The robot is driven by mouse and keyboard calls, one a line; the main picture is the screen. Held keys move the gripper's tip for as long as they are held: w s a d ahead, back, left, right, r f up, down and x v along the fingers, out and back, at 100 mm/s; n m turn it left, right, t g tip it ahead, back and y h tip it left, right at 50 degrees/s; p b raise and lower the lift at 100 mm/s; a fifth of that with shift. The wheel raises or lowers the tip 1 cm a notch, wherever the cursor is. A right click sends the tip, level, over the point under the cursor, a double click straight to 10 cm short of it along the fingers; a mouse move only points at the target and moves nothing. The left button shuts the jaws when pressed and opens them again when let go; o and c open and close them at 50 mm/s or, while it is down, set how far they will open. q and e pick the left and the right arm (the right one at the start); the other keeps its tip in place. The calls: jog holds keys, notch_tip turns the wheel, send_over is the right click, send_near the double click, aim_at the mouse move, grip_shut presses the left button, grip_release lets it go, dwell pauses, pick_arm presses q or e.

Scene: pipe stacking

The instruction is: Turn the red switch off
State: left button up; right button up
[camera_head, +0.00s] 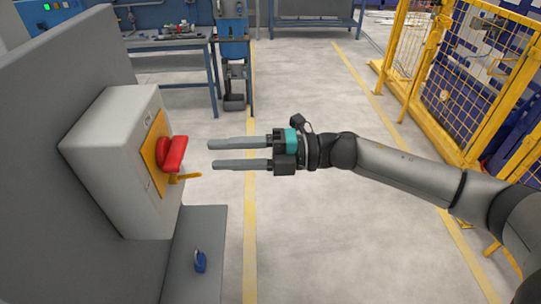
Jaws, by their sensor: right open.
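The red switch (174,154) is a rotary handle on a yellow plate (152,164) on the right-facing side of a grey box (112,150). A small yellow tab (186,178) sticks out just below the red handle. My right gripper (210,154) is to the right of the switch, with its two long grey fingers pointing left at it. The fingers are open and empty, and a small gap separates their tips from the red handle. My left gripper is not in view.
A blue padlock-like object (200,261) lies on the grey ledge (212,225) below the box. A workbench (165,43) with tools stands at the back. Yellow fencing (460,80) stands at the right. The floor around my right gripper is clear.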

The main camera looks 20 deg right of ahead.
jog(key=b+v, duration=0.1)
jog(key=v, duration=0.7)
jog(key=shift+b, duration=0.3)
jog(key=shift+r, duration=0.1)
